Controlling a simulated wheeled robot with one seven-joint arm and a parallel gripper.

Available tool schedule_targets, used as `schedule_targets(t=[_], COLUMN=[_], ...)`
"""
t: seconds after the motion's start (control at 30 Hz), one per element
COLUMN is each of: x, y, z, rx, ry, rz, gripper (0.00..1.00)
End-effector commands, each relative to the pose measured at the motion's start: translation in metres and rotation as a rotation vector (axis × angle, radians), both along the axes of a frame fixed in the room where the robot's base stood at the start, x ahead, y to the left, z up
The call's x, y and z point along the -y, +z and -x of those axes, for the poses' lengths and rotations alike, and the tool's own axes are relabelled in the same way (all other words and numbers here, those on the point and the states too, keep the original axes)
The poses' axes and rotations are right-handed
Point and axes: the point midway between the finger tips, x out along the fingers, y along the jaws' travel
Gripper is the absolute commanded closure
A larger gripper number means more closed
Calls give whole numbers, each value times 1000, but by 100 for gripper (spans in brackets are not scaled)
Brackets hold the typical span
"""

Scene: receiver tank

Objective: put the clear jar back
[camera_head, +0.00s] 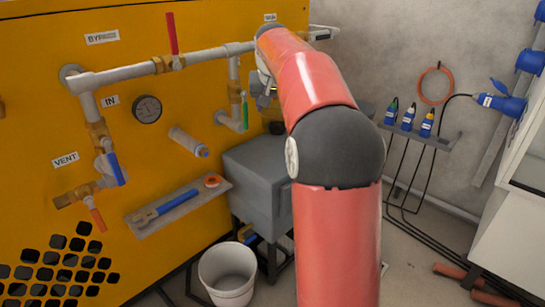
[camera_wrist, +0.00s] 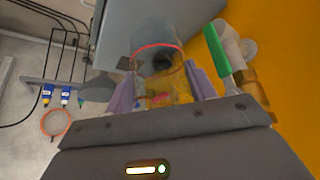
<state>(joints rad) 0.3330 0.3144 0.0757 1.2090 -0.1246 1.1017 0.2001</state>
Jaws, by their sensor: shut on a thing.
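The clear jar (camera_wrist: 160,78) shows in the wrist view as a see-through cup with a red ring at its far rim and a dark round shape seen through it. My gripper (camera_wrist: 160,90) is shut on the jar, with one pale purple finger on each side of it. In the head view my gripper (camera_head: 266,92) is mostly hidden behind my red arm, close to the green-handled valve (camera_head: 245,108). I cannot make out the jar there. In the wrist view the green handle (camera_wrist: 217,48) is just right of the jar. Whether the jar touches the pipe fitting is unclear.
A grey box (camera_head: 258,180) stands below the pipes against the yellow panel (camera_head: 150,110). A small shelf (camera_head: 180,207) holds a blue tool and a tape roll. A white bucket (camera_head: 228,275) stands on the floor. A shelf with small bottles (camera_head: 408,117) is at right.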

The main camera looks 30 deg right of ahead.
Motion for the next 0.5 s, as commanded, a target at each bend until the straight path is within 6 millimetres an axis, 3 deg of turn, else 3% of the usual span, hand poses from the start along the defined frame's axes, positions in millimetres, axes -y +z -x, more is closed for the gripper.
schedule_targets(t=[0.03, 0.2, 0.33, 0.5], x=[0, 0, 0, 0], y=[-19, -62, -84, -95], z=[1, 1, 0, 0], rx=[-2, -2, 1, 2], ry=[0, 0, 1, 1], rz=[0, -1, 0, 1], gripper=[78, 78, 78, 78])
